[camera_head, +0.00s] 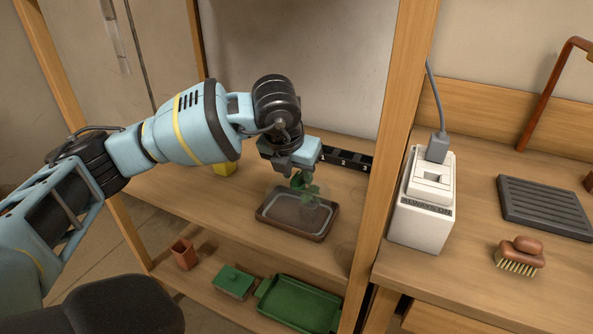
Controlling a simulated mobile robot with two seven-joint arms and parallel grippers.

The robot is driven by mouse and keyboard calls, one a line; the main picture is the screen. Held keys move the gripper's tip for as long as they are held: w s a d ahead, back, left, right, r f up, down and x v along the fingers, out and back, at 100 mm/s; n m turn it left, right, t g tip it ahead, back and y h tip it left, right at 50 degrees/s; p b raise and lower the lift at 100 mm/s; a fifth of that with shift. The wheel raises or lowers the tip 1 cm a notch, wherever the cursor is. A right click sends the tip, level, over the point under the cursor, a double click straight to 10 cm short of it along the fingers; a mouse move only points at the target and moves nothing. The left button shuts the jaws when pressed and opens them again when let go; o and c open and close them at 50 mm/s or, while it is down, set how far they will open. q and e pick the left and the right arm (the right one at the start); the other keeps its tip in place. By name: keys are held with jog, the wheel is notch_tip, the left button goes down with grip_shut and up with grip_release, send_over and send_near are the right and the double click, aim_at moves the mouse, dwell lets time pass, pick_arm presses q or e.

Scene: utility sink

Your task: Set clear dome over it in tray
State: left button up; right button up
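A brown tray (266,215) with a pale inner rim sits on the upper shelf of the wooden rack. A small green leafy plant (304,186) shows above the tray, directly below my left gripper (297,172). A faint see-through round shape (318,213), which looks like the clear dome, shows over the tray around the lower part of the plant. Its edges are hard to make out. The gripper points down, its fingertips close to the leaves and partly hidden; whether it grips anything is unclear. My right gripper is not in view.
A wooden post (386,150) rises close on the right. The lower shelf holds a terracotta pot (184,254), green box (233,282) and green tray (300,305).

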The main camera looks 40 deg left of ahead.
pick_arm(q)
jog(key=shift+s+d+r, duration=0.1)
jog(key=shift+s+r, duration=0.05)
jog(key=shift+r, duration=0.45)
jog(key=a+p+v, duration=0.1)
jog(key=v, duration=1)
jog(key=shift+d, duration=0.5)
jog(key=shift+f, duration=0.1)
dwell(0.9)
